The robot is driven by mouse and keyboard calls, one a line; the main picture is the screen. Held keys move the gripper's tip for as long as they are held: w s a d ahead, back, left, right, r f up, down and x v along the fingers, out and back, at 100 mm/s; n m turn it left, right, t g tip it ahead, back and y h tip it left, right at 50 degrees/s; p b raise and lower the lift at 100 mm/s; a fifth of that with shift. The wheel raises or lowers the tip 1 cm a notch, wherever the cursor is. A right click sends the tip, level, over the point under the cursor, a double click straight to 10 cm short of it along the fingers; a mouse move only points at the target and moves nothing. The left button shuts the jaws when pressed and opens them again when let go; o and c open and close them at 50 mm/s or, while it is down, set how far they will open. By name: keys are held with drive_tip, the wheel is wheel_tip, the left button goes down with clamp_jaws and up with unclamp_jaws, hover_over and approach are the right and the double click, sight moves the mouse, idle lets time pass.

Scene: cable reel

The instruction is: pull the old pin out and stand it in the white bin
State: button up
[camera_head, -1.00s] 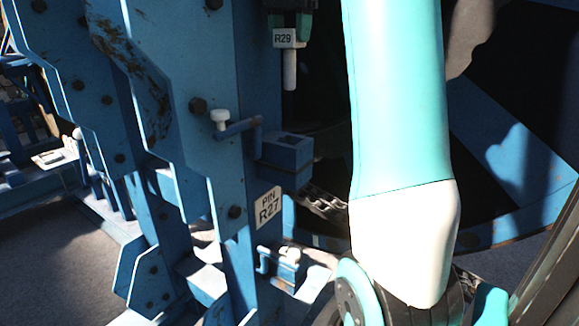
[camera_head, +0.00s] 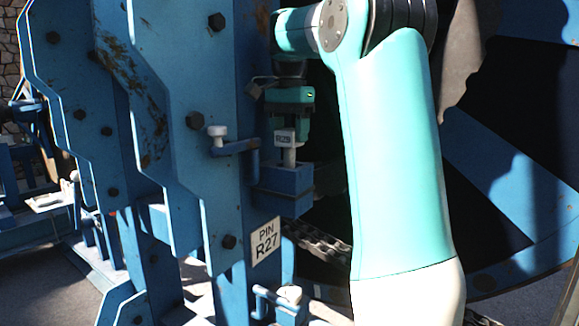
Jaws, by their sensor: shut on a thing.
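My gripper (camera_head: 290,108) is shut on a pin (camera_head: 289,157), upright with a pale shaft and a white tag reading R29. The pin's lower end meets the top of a blue block (camera_head: 287,182) on the blue frame. I cannot tell whether it is in a hole there or only touching. A plate (camera_head: 265,242) below the block reads PIN R27. No white bin shows in this view. I cannot tell from the picture whether the held pin is the old one.
A white-knobbed blue latch (camera_head: 217,132) sticks out left of the block. A similar white-topped fitting (camera_head: 290,294) sits low on the frame. The large blue reel (camera_head: 500,150) stands behind my arm. A chain (camera_head: 320,243) runs below the block.

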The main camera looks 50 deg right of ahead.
drive_tip(key=shift+f+b, duration=1.85)
drive_tip(key=shift+f, duration=0.1)
drive_tip(key=shift+f, duration=0.1)
drive_tip(key=shift+f, duration=0.15)
drive_tip(key=o, duration=1.2)
drive_tip(key=r+p, duration=0.8)
drive_tip(key=r, duration=0.1)
drive_tip(key=r+p, duration=0.4)
drive_tip(key=p, duration=0.1)
drive_tip(key=shift+s+d+r, duration=0.1)
drive_tip(key=shift+d+r, duration=0.1)
drive_tip(key=shift+d, duration=0.15)
wheel_tip(320, 180, up, 4)
hover_over(290, 150)
drive_tip(key=d, duration=0.2)
drive_tip(key=shift+w+a, duration=0.2)
drive_tip(key=shift+w, duration=0.15)
